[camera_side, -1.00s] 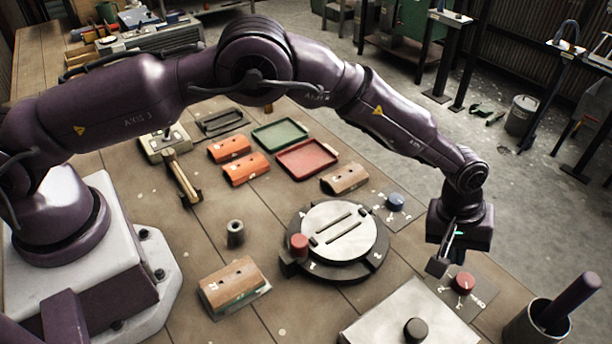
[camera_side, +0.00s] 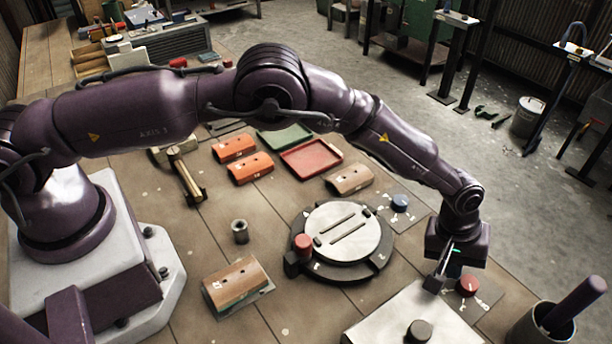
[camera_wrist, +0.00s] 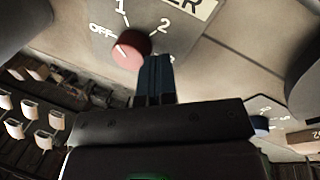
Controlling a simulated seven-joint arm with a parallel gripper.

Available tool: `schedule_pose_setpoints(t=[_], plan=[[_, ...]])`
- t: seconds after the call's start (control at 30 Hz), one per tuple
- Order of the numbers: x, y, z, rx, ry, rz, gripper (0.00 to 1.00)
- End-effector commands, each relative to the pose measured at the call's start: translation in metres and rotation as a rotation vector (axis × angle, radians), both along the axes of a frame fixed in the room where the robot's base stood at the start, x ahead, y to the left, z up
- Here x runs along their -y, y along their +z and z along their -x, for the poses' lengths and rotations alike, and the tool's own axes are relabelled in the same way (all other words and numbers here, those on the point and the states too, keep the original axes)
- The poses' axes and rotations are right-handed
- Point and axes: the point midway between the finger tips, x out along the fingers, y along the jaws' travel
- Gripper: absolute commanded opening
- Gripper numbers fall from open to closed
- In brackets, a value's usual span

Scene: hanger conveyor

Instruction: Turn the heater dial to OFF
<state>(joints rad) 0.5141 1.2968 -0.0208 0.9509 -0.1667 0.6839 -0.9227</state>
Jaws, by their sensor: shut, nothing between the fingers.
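The red dial (camera_side: 467,286) sits on a small plate on the bench at the right. In the wrist view the red dial (camera_wrist: 130,48) has OFF, 1 and 2 printed around it, and a label ending in "ER" beyond. A small pale mark shows on its face; I cannot tell surely which setting it points to. My gripper (camera_side: 434,286) points down just left of the dial in the side view. In the wrist view my gripper's (camera_wrist: 157,62) fingers are together and empty, right beside the dial's edge. I cannot tell whether they touch it.
A blue dial (camera_side: 400,203) with its own markings stands farther back. A round turntable (camera_side: 345,232) with a red knob is left of my gripper. A pale metal box (camera_side: 385,325) is in front. A dark cup (camera_side: 535,328) with a purple handle stands at right.

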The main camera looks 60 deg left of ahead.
Motion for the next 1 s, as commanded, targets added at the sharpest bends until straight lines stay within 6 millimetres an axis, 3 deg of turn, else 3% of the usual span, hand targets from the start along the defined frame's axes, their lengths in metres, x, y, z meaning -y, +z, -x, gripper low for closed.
schedule_pose_setpoints(t=[1.0], plan=[[0.008,0.000,0.016,-0.001,-0.001,-0.001,0.00]])
